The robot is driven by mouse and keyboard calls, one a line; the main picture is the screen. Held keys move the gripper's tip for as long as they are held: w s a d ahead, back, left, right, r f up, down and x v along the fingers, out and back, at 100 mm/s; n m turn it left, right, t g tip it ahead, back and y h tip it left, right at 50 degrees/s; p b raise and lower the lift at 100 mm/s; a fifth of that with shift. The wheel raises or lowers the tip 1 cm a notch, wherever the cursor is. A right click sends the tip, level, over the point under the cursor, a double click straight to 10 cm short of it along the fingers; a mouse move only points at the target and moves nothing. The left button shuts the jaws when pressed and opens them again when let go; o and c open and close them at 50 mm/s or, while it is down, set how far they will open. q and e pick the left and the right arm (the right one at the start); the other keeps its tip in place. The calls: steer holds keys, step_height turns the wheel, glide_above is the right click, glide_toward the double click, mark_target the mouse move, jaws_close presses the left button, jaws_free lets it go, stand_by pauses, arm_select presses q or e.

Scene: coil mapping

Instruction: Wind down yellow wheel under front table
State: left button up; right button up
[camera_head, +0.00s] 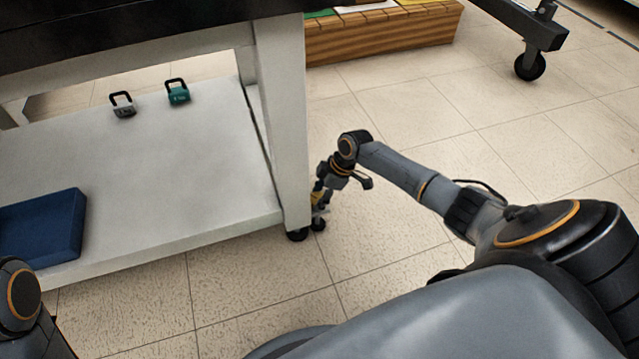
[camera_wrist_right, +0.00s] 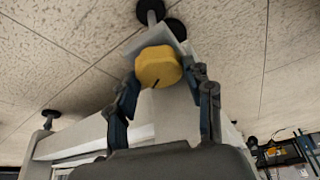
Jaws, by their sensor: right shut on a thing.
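The yellow wheel (camera_wrist_right: 158,67) is a knob at the foot of the white table's leg, near a black caster. In the head view only a small bit of yellow shows beside the leg (camera_head: 285,130). My right gripper (camera_head: 323,200) reaches down beside the foot of this leg. In the right wrist view its two fingers (camera_wrist_right: 164,80) stand on either side of the yellow wheel, shut on it. My left gripper is out of view; only part of my left arm shows at the lower left.
The white table's lower shelf (camera_head: 150,190) holds a blue box (camera_head: 45,228), a grey padlock (camera_head: 123,105) and a green padlock (camera_head: 178,93). A wooden crate (camera_head: 385,35) stands behind.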

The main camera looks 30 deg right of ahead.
steer(key=o, duration=1.1)
steer(key=shift+o, duration=0.2)
steer(key=shift+r, duration=0.1)
steer(key=v, duration=1.1)
steer(key=shift+d+r, duration=0.15)
steer(key=shift+r, duration=0.2)
steer(key=shift+s, duration=0.15)
